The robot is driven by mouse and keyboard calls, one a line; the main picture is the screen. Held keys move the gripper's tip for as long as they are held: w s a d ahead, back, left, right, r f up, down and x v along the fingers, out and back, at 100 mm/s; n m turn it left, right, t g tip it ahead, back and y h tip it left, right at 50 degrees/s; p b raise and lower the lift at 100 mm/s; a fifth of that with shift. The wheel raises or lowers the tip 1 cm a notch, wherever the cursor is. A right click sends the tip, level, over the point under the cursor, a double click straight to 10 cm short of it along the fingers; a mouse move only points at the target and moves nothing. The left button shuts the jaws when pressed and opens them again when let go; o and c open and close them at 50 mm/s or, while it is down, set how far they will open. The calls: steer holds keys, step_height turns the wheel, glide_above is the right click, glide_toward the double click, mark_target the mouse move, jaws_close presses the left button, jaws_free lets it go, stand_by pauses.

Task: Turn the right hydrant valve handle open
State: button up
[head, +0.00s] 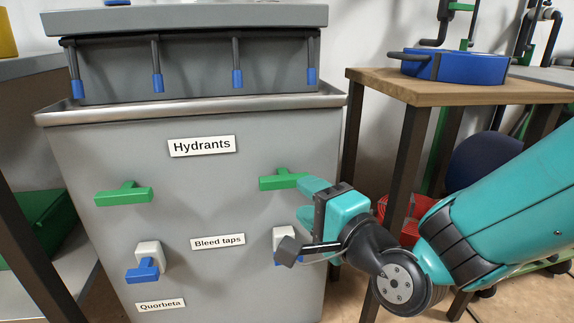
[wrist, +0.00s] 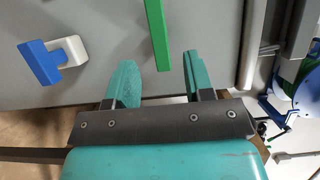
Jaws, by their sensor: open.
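The right hydrant handle (head: 279,182) is a green bar on the grey panel, lying roughly level below the "Hydrants" label (head: 202,146). It also shows in the wrist view (wrist: 156,30), where its end reaches down between the two fingers. My gripper (head: 307,201) is open, at the right end of the handle in the head view. In the wrist view my gripper (wrist: 160,72) has a finger on each side of the bar, with a visible gap on both sides. The head view hides part of the handle's right end behind the upper finger.
The left green handle (head: 124,194) is also roughly level. A white-and-blue bleed tap (head: 148,258) sits below it. The right bleed tap (head: 284,241) is partly hidden by my gripper. A wooden table (head: 450,88) with a blue round object (head: 455,67) stands right.

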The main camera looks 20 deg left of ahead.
mark_target(288, 184)
steer(key=b+x, duration=0.1)
steer(key=x, duration=0.4)
steer(key=shift+w+a+f, duration=0.15)
steer(key=shift+w+a, duration=0.05)
steer(key=shift+a, duration=0.1)
steer(key=shift+w+a, duration=0.25)
steer(key=shift+a, duration=0.05)
steer(key=shift+c, duration=0.5)
jaws_close()
